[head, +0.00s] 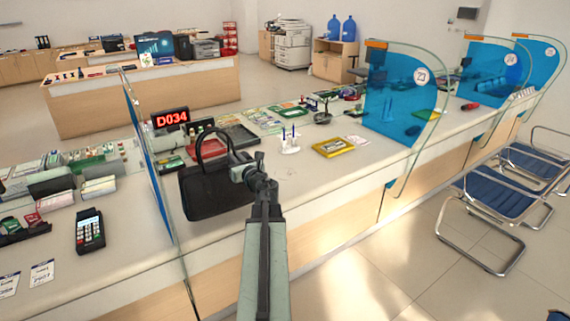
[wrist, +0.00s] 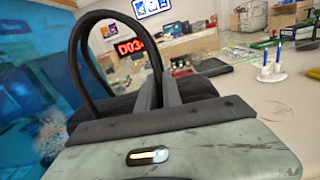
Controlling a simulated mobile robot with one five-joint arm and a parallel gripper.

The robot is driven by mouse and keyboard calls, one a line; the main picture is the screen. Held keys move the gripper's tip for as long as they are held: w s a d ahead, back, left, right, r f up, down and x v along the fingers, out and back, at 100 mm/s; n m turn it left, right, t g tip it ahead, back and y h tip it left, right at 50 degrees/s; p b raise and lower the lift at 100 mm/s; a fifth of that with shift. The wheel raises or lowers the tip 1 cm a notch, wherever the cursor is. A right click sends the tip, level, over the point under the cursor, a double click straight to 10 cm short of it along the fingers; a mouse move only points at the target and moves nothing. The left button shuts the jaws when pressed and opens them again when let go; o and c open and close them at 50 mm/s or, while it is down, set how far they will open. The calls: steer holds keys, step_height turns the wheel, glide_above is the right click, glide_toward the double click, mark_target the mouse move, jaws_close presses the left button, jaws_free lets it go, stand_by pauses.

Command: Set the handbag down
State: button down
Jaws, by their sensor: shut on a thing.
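The black handbag (head: 212,193) with an upright looped handle is at the counter's near edge, beside the glass partition in the head view. My gripper (head: 246,172) is shut on the handbag at its right side. The teller counter (head: 300,178) is pale and long. I cannot tell whether the bag's base touches the counter, as its underside is hidden.
A glass partition (head: 150,165) stands close at the bag's left. A pen holder (head: 290,145) and yellow tray (head: 333,147) are to the right, with bare counter around them. The red number display (head: 171,119) and a dark tray (head: 236,136) lie behind. Blue chairs (head: 497,195) stand at far right.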

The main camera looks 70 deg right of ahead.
steer(key=w+d+f+b, duration=0.1)
steer(key=w+d, duration=0.7)
steer(key=d, duration=0.4)
steer(key=shift+w+d+f, duration=0.15)
steer(key=shift+d+f, duration=0.05)
steer(key=shift+d, duration=0.05)
steer(key=f+b, duration=0.3)
steer(key=b, duration=0.1)
steer(key=shift+w+d+f, duration=0.25)
steer(key=shift+d, duration=0.1)
steer(key=shift+f, duration=0.15)
steer(key=c, duration=1.5)
jaws_free()
steer(key=shift+s, duration=0.1)
